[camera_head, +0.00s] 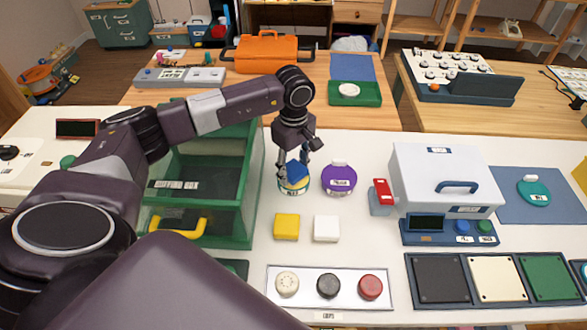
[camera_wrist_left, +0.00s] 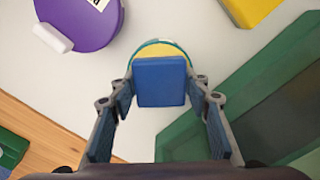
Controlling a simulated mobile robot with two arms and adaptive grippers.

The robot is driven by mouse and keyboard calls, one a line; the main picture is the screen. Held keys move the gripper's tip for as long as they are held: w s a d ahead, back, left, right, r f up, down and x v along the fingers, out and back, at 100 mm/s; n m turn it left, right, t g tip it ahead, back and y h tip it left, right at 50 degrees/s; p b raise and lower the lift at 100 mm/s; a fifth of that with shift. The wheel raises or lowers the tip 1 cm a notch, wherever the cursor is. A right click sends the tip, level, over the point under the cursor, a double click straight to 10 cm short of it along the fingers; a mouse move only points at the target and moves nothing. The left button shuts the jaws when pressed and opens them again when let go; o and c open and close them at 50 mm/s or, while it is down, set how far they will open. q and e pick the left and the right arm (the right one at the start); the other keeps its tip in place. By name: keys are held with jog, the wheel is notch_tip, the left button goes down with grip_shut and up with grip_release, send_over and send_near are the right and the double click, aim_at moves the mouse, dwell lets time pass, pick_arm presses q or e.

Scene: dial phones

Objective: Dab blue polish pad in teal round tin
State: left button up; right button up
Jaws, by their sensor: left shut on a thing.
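My left gripper (camera_head: 293,172) is shut on the blue polish pad (camera_head: 297,170), with a finger on each side of it. The blue pad shows as a square block in the left wrist view (camera_wrist_left: 160,82). Directly below the pad is an open teal-rimmed round tin (camera_head: 293,191) with yellow inside; in the left wrist view its rim (camera_wrist_left: 158,42) shows just behind the pad. The pad overlaps the tin, and I cannot tell whether it touches the yellow. Another teal round item (camera_head: 534,190) with a white label lies at the far right. My right gripper is not in view.
A purple round tin (camera_head: 338,182) stands just right of the teal-rimmed tin. A yellow pad (camera_head: 287,227) and a white pad (camera_head: 326,229) lie in front. A green glass-sided box (camera_head: 247,200) is close on the left. A white lidded box (camera_head: 436,170) stands right.

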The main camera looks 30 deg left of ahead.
aim_at(294, 169)
pick_arm(q)
jog(key=shift+s, duration=0.1)
jog(key=shift+r+p, duration=1.9)
jog(key=shift+r, duration=1.6)
